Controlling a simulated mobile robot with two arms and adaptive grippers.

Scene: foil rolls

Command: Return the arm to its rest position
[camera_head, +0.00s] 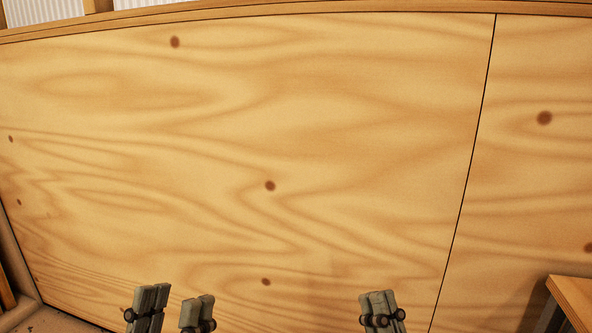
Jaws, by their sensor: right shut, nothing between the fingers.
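My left gripper (173,306) stands at the bottom of the head view, left of centre. Its two grey fingers point up and are spread apart with nothing between them. My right gripper (380,307) stands at the bottom, right of centre. Its fingers are together and hold nothing. Only the finger ends of both grippers show; the arms are out of view. No foil rolls are in view.
A large plywood panel (300,130) fills most of the view in front of me, with a dark seam towards the right. A wooden tabletop corner (576,300) juts in at the lower right. A strip of floor (45,320) shows at the lower left.

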